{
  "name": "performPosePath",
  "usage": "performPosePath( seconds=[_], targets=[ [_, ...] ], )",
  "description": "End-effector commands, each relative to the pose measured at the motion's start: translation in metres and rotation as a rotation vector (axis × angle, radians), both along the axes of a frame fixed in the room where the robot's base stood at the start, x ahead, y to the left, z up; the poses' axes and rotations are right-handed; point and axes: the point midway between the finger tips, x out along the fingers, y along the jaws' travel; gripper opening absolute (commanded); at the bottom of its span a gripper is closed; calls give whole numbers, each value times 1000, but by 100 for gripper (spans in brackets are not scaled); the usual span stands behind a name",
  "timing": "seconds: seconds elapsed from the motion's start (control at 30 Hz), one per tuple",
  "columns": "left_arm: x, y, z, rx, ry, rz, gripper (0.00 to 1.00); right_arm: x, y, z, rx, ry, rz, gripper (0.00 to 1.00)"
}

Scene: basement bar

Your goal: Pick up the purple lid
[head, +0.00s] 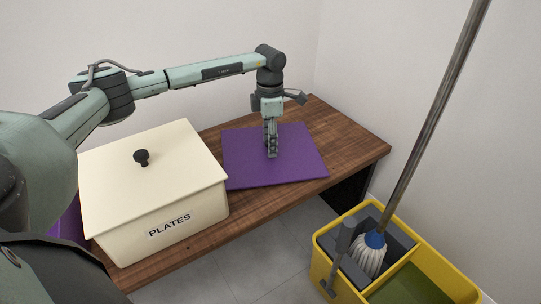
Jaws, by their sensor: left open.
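The purple lid (245,165) is a flat rectangular panel lying on the wooden table, right of a cream box. My left gripper (271,154) points straight down over the middle of the lid and is open. Its fingers cover the centre of the lid, so any knob there is hidden. I cannot tell whether the fingertips touch the lid. My right gripper is not in view.
The cream box (190,196) labelled PLATES has a closed lid with a black knob. Part of something purple (70,224) shows at its left. A yellow mop bucket (325,262) with a mop stands on the floor at the right. Walls stand behind the table (345,146).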

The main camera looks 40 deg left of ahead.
Motion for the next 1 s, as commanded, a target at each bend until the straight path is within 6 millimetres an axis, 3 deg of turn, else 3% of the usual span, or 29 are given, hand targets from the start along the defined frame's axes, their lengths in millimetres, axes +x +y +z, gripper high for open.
performPosePath(
  seconds=[0.3, 0.7, 1.0],
  targets=[
    [1, -1, -6, -1, -2, -1, 51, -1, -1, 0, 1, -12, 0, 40],
    [1, -1, -6, -1, -2, -1, 1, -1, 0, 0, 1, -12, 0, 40],
    [1, -1, -6, -1, -3, -1, 0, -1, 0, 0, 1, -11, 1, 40]
  ],
)
